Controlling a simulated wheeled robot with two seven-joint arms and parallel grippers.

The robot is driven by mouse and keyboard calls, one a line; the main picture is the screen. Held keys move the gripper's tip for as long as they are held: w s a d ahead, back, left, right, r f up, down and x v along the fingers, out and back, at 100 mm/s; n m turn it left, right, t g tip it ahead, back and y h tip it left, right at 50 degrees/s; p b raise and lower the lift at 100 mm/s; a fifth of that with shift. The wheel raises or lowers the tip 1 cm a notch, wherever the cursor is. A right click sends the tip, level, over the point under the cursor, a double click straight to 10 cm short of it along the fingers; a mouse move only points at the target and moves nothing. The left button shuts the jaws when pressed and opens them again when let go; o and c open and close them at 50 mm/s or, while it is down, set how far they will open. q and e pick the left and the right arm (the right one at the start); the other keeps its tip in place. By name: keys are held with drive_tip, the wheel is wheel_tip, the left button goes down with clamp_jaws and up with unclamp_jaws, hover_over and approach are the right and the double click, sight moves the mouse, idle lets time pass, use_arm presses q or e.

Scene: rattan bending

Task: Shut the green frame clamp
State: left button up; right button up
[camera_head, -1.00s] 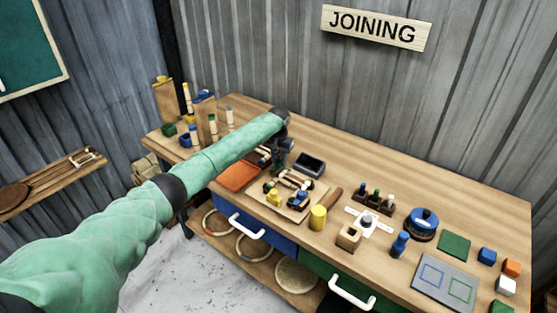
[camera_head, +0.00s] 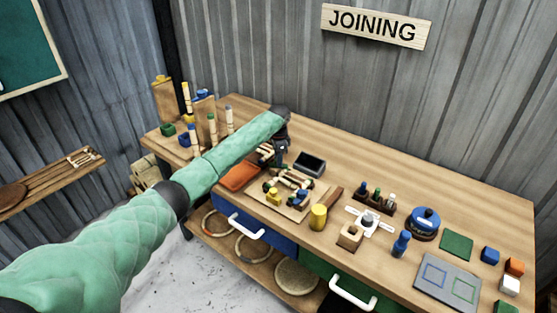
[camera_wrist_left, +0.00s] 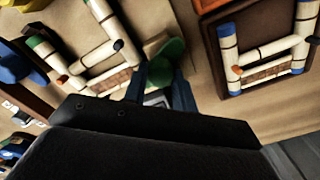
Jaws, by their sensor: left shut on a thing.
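My left gripper (camera_head: 281,158) reaches over the bench to the back edge of the wooden board (camera_head: 295,213). In the left wrist view my left gripper (camera_wrist_left: 168,82) is shut on a green piece, the green frame clamp (camera_wrist_left: 167,60), whose rounded end shows just past the fingertips. The rest of the clamp is hidden by the fingers and the gripper body. A pale frame with green bands (camera_wrist_left: 104,27) lies left of the clamp in the wrist view, apart from the fingers. My right gripper is in neither view.
A blue-banded frame (camera_wrist_left: 265,50) lies on a dark tray right of the gripper in the wrist view. In the head view a dark tray (camera_head: 309,163), a yellow cylinder (camera_head: 318,217) and a blue round tin (camera_head: 424,222) stand nearby.

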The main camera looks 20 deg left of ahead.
use_arm(q)
drive_tip(key=m, duration=0.2)
drive_tip(key=shift+m+b, duration=0.3)
drive_tip(key=shift+a+r+m, duration=0.1)
drive_tip(key=shift+m, duration=1.3)
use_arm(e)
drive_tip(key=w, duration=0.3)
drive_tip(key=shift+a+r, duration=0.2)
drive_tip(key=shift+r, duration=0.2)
use_arm(q)
drive_tip(key=shift+w+r, duration=0.1)
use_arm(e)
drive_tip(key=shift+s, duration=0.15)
use_arm(q)
drive_tip(key=o, duration=1)
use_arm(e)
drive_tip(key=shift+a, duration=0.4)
use_arm(q)
drive_tip(key=shift+b, duration=0.3)
